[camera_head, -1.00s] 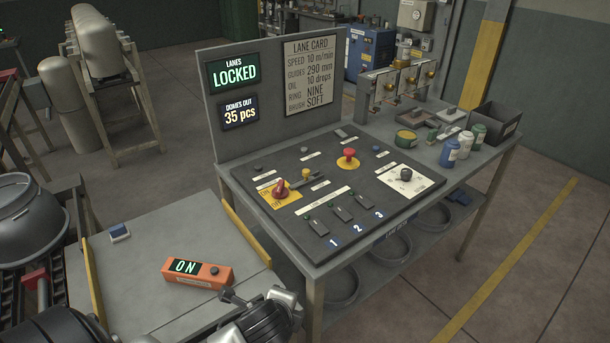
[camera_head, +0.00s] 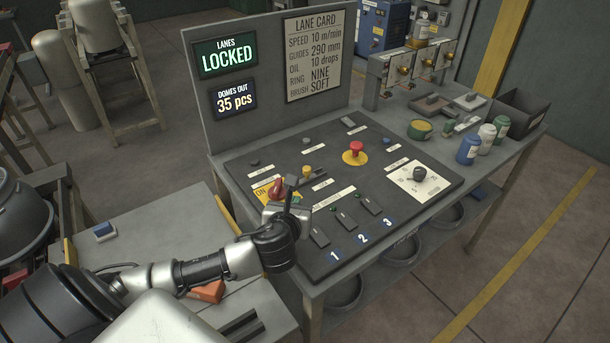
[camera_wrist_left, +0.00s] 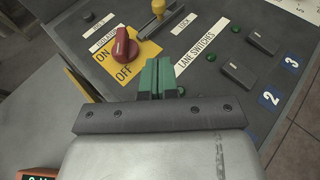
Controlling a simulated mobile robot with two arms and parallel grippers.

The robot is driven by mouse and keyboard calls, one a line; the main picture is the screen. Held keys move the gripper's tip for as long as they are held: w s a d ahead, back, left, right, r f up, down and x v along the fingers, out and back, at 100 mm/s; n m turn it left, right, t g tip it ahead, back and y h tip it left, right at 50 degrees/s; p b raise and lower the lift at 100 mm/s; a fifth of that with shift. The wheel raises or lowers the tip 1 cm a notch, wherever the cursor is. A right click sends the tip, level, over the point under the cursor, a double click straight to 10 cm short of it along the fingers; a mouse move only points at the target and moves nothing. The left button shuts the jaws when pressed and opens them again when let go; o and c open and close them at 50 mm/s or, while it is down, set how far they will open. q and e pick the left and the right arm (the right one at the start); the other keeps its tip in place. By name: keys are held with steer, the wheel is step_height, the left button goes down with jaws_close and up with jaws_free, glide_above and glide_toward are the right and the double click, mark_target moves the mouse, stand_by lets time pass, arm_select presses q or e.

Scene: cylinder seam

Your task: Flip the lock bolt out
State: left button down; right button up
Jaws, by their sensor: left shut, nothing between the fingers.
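The lock bolt shows as a small yellow knob (camera_head: 306,171) on a dark slide on the sloped panel, beside the red rotary switch (camera_head: 276,188). In the left wrist view the yellow knob (camera_wrist_left: 158,8) is at the top edge, partly cut off, next to a label reading LOCK. The red switch (camera_wrist_left: 124,48) sits on its yellow ON/OFF plate. My left gripper (camera_head: 291,187) is over the panel's near left part, in front of the knob. Its green fingers (camera_wrist_left: 157,78) are shut and empty, apart from the knob. It partly covers the ON/OFF plate. My right gripper is not in view.
Lane switches (camera_head: 345,221) and a red mushroom button (camera_head: 355,152) are close by on the panel (camera_head: 420,205). A sign (camera_head: 223,56) reads LOCKED. An orange box (camera_head: 207,292) lies under my left arm. Bottles (camera_head: 468,148) stand at the right.

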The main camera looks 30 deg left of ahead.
arm_select(q)
steer(key=shift+w, duration=0.1)
glide_toward(306, 173)
steer(key=x, duration=0.3)
steer(key=p+x, duration=0.1)
steer(key=x, duration=0.2)
steer(key=shift+f, duration=0.25)
steer(key=shift+w+a+f+p, duration=0.1)
steer(key=shift+w+a+p, duration=0.2)
steer(key=shift+w, duration=0.3)
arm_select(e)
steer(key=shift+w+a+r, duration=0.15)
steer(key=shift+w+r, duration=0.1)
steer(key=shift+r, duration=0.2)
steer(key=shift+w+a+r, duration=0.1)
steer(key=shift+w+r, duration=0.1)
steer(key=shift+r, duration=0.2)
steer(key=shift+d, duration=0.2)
arm_select(q)
steer(key=shift+w+d, duration=0.35)
steer(key=shift+w, duration=0.4)
steer(key=shift+w+d, duration=0.35)
steer(key=shift+w, duration=0.4)
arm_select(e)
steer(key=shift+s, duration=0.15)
